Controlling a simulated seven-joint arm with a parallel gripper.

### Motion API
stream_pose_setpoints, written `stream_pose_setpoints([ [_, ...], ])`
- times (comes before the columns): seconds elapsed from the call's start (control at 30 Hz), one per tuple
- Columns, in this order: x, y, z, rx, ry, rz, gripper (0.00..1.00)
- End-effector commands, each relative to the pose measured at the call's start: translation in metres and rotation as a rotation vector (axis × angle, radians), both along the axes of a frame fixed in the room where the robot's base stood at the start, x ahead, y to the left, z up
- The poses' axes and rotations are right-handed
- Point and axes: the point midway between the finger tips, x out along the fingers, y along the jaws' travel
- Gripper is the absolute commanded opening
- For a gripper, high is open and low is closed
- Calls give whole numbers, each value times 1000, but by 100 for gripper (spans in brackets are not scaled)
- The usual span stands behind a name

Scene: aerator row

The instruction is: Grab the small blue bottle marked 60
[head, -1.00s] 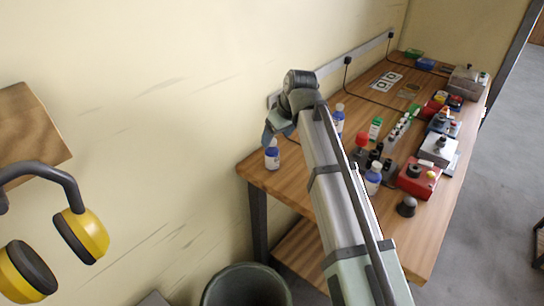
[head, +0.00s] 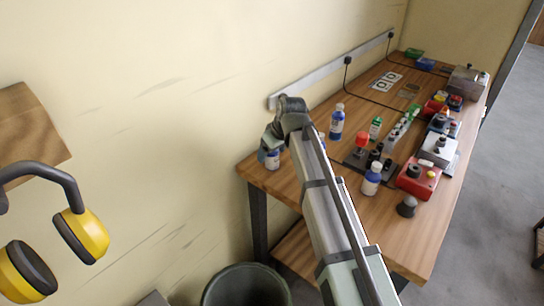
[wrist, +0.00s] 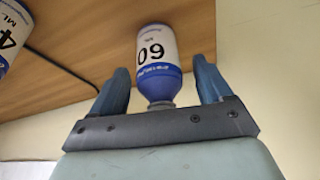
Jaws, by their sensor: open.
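In the head view the bottle (head: 272,161) is at the near left corner of the wooden bench (head: 410,235), by the wall. My gripper (head: 266,148) is over it there and hides its upper part.
Another bottle, whose label shows a 4 (wrist: 10,30), is at the left edge of the wrist view. Blue-and-white bottles (head: 337,122) (head: 371,180) stand elsewhere on the bench. Red and grey devices (head: 417,180) line its right side. A bin (head: 245,285) stands on the floor.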

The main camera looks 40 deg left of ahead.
Motion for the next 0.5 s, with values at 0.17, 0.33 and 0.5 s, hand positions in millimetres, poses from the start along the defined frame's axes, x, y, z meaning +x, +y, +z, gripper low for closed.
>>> stream_pose_setpoints([
  [0.17, 0, 0, -1, 0, 0, 0, 78],
  [0.33, 0, 0, -1, 0, 0, 0, 66],
  [0.5, 0, 0, -1, 0, 0, 0, 50],
])
